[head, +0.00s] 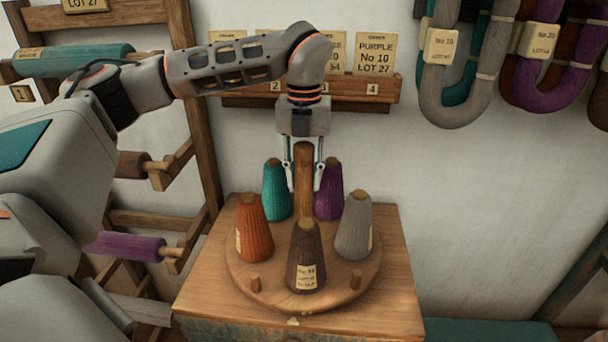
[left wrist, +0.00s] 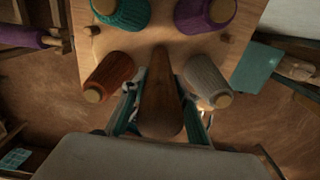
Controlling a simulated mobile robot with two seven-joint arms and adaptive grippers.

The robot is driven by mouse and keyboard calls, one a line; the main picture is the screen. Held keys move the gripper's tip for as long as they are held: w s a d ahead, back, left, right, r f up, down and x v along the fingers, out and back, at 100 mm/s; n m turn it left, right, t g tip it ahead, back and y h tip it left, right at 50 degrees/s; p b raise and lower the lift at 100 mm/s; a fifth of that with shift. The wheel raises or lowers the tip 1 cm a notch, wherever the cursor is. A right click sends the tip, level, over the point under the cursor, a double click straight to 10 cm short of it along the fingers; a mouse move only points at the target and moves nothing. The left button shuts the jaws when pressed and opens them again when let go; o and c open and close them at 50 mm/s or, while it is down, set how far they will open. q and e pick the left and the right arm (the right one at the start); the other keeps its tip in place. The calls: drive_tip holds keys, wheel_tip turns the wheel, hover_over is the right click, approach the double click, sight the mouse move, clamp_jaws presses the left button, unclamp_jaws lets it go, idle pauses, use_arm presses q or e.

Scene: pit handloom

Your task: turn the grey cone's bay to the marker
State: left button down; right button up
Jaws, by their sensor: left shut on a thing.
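The grey cone (head: 354,226) stands upright at the right of a round wooden turntable (head: 333,274); it also shows in the left wrist view (left wrist: 205,80). A small pale mark (head: 292,322), perhaps the marker, is at the stand's front edge. The brown cone (head: 306,258), with a label, is nearest that mark. The orange cone (head: 254,228) is at left, teal (head: 275,190) and purple (head: 329,190) behind. My left gripper (head: 304,188) points down and is shut on the central wooden post (head: 303,205), its fingers on either side. My right gripper is out of view.
The turntable sits on a wooden stand (head: 395,305). Short pegs (head: 255,284) rise from its rim. A card rack (head: 330,90) is on the wall behind, with hanging yarn hanks (head: 440,100) at upper right. A wooden frame with spools (head: 125,247) is at left.

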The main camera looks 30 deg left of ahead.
use_arm(q)
drive_tip(key=shift+m, duration=8)
drive_tip(key=c, duration=1.6)
unclamp_jaws()
drive_tip(key=shift+o, duration=0.2)
